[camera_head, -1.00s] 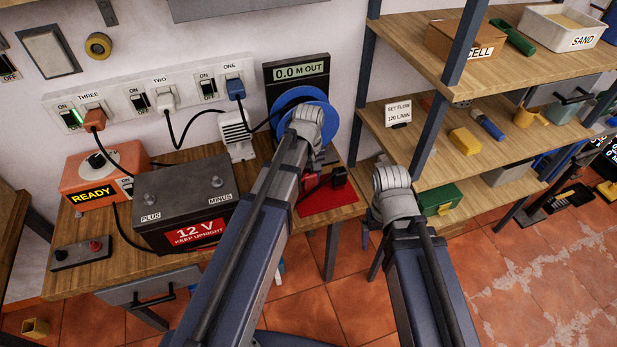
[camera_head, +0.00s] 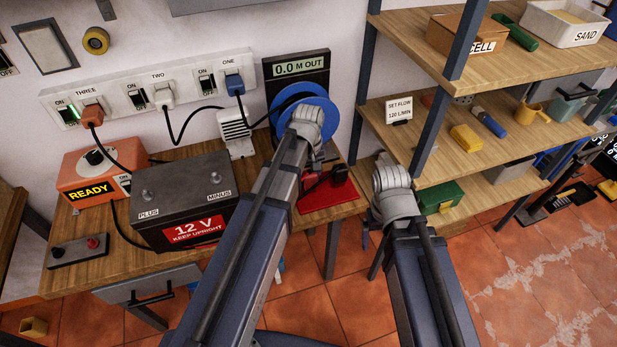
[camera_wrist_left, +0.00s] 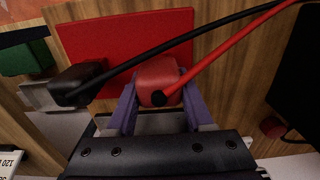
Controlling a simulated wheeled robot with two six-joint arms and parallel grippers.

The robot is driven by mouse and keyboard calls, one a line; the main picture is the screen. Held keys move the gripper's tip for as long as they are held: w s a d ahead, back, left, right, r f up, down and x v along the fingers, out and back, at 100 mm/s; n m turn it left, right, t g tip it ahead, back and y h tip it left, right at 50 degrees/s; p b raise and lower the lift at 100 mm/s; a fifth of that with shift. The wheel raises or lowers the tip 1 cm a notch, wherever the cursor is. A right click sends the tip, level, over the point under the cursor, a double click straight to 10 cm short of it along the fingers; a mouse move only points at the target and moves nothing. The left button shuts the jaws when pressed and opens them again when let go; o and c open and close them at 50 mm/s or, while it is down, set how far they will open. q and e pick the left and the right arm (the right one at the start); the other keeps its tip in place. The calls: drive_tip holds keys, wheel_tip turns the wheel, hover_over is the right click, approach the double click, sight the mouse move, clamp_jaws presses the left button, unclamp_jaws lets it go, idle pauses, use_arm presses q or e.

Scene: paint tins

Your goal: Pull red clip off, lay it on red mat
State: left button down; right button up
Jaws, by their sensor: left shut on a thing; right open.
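My left gripper (camera_wrist_left: 160,104) is shut on the red clip (camera_wrist_left: 154,72), whose red cable runs up to the right in the left wrist view. The clip overlaps the near edge of the red mat (camera_wrist_left: 110,38) there; I cannot tell whether it touches it. In the head view my left wrist (camera_head: 308,125) hides most of the clip, and the red mat (camera_head: 328,196) lies below it on the bench. A black clip (camera_wrist_left: 76,84) with a black cable is left of the red one. My right wrist (camera_head: 391,180) is right of the bench; its open gripper is mostly hidden.
A 12 V battery (camera_head: 186,202) and an orange READY box (camera_head: 88,172) stand on the bench. A blue reel (camera_head: 303,100) is behind my left wrist. A shelf unit (camera_head: 425,165) stands close to my right arm. A green box (camera_head: 441,197) sits on its low shelf.

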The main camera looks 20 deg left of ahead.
use_arm(q)
drive_tip(key=shift+f+b, duration=0.45)
drive_tip(key=shift+f, duration=0.15)
drive_tip(key=shift+c, duration=1)
unclamp_jaws()
drive_tip(key=shift+r, duration=0.1)
drive_tip(key=shift+r, duration=0.1)
wheel_tip(320, 180, up, 8)
drive_tip(key=p, duration=0.8)
drive_tip(key=shift+f, duration=0.2)
